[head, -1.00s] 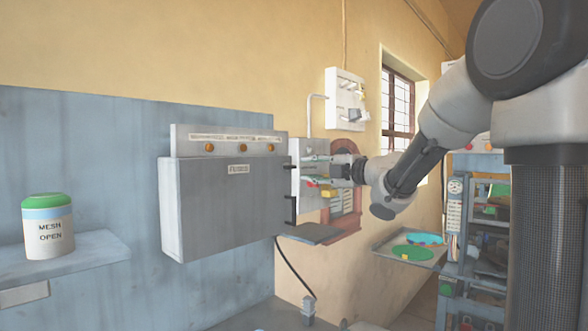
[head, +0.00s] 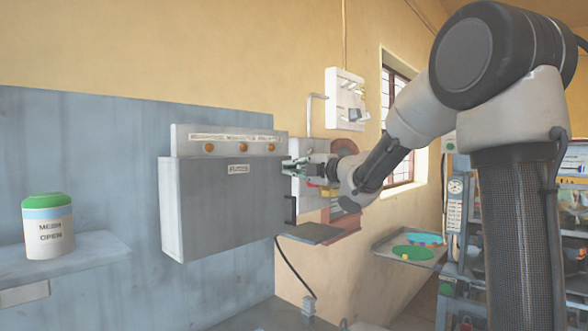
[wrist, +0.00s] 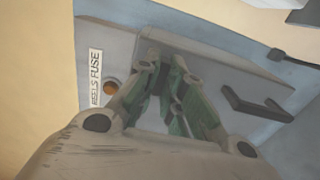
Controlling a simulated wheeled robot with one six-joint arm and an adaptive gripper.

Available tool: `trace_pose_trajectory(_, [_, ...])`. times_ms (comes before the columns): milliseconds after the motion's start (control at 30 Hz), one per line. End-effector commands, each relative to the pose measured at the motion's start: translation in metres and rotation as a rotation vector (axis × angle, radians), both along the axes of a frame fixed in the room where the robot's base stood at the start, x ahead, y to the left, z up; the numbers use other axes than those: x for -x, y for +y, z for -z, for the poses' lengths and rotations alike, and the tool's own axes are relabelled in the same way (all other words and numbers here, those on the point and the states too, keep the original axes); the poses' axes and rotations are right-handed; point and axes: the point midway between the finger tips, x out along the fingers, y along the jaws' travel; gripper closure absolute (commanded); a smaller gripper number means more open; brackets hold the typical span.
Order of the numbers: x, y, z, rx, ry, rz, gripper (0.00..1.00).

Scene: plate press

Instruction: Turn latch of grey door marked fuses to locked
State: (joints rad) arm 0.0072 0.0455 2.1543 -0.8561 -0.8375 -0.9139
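The grey door (head: 225,205) marked fuses is the front of a wall box, closed as far as I can see. A black handle (wrist: 255,105) is beside the fingers.
A strip with several orange lamps (head: 242,149) tops the box. A small shelf (head: 315,233) juts out below right. A white switch panel (head: 345,98) hangs behind my arm. A green-lidded jar (head: 48,228) stands far left. Room in front of the door is clear.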

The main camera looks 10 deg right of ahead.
Motion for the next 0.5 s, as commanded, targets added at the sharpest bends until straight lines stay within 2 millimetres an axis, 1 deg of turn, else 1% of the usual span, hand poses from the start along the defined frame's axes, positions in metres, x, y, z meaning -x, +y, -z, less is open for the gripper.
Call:
trace_pose_trajectory(267, [-0.0001, 0.0004, 0.0001, -0.004, 0.003, -0.001, 1.00])
trace_pose_trajectory(500, [-0.0001, 0.0006, 0.0001, -0.060, 0.040, -0.001, 1.00])
